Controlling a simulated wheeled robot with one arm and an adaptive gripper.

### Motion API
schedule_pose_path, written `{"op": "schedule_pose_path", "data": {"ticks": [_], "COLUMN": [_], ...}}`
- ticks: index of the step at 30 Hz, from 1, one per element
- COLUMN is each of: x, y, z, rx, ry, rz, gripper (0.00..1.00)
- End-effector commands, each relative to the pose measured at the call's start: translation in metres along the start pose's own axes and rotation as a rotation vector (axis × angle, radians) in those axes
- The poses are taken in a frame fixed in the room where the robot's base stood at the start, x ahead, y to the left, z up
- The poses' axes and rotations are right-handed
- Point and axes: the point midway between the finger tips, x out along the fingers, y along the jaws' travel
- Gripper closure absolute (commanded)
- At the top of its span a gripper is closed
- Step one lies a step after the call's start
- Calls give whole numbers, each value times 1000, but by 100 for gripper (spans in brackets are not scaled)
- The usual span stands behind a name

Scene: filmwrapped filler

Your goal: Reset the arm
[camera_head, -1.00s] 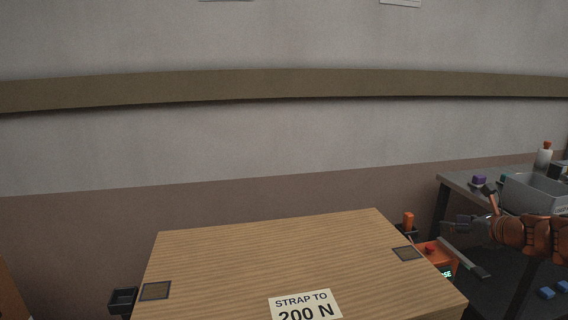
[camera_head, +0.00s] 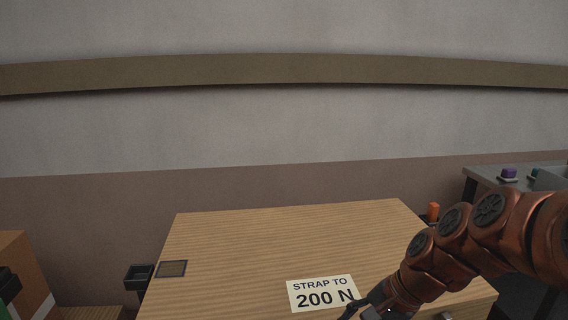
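My arm is copper-coloured and comes in from the right edge of the head view, reaching down and left over the wooden bench top (camera_head: 250,240). My gripper (camera_head: 362,308) is dark and sits at the bottom edge of the picture, at the lower right corner of the white "STRAP TO 200 N" label (camera_head: 322,292). Its fingers are partly cut off and small, so I cannot tell whether they are open or shut. I see nothing clearly held in it.
A black bin (camera_head: 139,276) hangs at the bench's left side. A cardboard box (camera_head: 22,268) stands at far left. An orange part (camera_head: 433,210) shows behind the bench's right edge. A grey table (camera_head: 485,175) with a purple item (camera_head: 508,173) stands at back right.

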Motion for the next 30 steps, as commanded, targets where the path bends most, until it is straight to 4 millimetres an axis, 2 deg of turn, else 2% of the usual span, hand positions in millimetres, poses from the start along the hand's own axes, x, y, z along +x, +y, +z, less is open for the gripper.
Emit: {"op": "schedule_pose_path", "data": {"ticks": [1, 3, 9, 21, 22, 30], "x": [14, 23, 33, 30, 27, -4], "y": [21, 52, 119, 206, 208, 192], "z": [17, 36, 65, 85, 86, 95], "rx": [-102, -239, -499, -779, -793, -787], "ry": [-4, -18, -63, -151, -155, -142], "rz": [70, 170, 369, 610, 620, 608], "gripper": [44, 44, 44, 44, 44, 44]}}
